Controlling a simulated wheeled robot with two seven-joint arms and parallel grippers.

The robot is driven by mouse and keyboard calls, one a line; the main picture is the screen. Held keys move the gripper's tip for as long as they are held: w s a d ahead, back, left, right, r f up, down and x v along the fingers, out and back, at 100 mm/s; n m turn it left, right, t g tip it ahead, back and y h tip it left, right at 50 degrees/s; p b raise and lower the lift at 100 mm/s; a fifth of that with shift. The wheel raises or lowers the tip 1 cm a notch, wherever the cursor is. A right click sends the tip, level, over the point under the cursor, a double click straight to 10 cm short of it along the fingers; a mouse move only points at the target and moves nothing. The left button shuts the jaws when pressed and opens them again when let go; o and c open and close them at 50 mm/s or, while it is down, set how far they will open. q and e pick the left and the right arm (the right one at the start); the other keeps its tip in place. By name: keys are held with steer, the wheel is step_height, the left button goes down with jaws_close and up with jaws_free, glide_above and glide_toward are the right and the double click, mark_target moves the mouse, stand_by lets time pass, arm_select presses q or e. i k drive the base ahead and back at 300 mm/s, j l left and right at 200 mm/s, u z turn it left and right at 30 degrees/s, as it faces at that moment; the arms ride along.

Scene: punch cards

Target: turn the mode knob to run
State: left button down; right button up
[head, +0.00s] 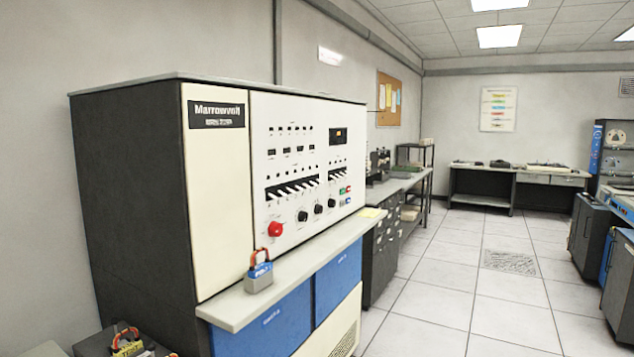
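A large console labelled Marrowvolt (218,190) stands at the left. Its white front panel (300,220) carries several black round knobs in a row, a left one (303,216), a middle one (318,208) and a right one (332,203). I cannot tell which is the mode knob or how each is set, as their labels are too small. A large red knob or button (275,229) sits left of them. Neither of my grippers is in view.
A second padlock (127,345) lies at bottom left. Cabinets and a bench stand beyond. Open tiled floor (470,280) lies to the right.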

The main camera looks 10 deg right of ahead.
mark_target(275, 229)
steer(key=i+l+u, duration=0.1)
steer(key=i+l, duration=0.6)
steer(key=l, duration=0.25)
steer(key=i+l+u, duration=0.15)
steer(key=i+l, duration=0.2)
steer(key=l, duration=0.15)
